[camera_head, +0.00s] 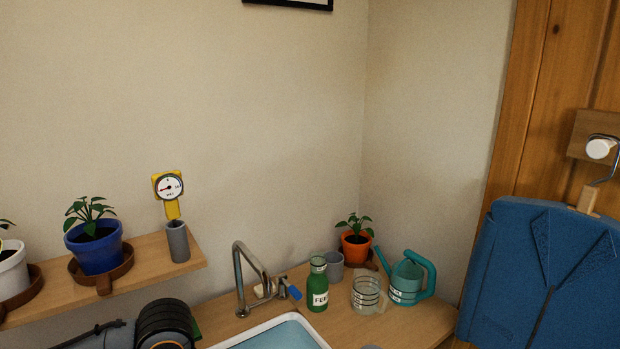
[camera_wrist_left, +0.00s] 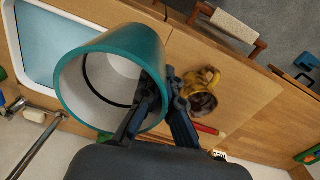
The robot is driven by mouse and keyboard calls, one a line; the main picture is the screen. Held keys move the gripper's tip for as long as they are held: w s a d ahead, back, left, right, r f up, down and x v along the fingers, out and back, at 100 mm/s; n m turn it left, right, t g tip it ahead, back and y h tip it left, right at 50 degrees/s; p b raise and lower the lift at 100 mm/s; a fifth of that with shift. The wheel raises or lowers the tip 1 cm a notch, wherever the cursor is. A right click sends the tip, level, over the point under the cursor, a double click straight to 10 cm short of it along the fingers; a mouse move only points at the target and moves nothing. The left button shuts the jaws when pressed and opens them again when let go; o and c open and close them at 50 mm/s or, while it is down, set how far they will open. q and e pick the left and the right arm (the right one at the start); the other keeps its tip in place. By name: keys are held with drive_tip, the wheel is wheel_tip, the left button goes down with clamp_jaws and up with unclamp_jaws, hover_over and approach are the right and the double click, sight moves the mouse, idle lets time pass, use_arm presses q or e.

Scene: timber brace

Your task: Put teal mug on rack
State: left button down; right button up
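The teal mug (camera_wrist_left: 72,86) fills the left of the left wrist view, tilted with its pale grey inside facing the camera. My left gripper (camera_wrist_left: 165,82) has its dark fingers at the mug's right side, one finger over the mug's opening and the other outside. It appears shut on the mug wall; the exact contact is partly hidden. The mug is above the counter near the sink. In the head view only part of my left arm shows at bottom left; the mug does not show there. My right gripper is in neither view. I cannot make out a rack.
The sink (camera_wrist_left: 32,62) and faucet (camera_head: 240,285) are close by. A green bottle (camera_head: 318,285), glass jar (camera_head: 368,295), teal watering can (camera_head: 408,280) and orange pot (camera_head: 355,248) crowd the corner. A shelf (camera_head: 150,262) holds plants. A yellow object (camera_wrist_left: 203,80) lies on the counter.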

use_arm(q)
drive_tip(key=s+m, duration=0.1)
drive_tip(key=m, duration=0.1)
drive_tip(key=s+a+r+m, duration=0.1)
drive_tip(key=m, duration=0.2)
drive_tip(key=s+r+m, duration=0.1)
drive_tip(key=s+m, duration=0.1)
drive_tip(key=m, duration=0.1)
drive_tip(key=shift+a+r, duration=0.25)
drive_tip(key=shift+a, duration=0.05)
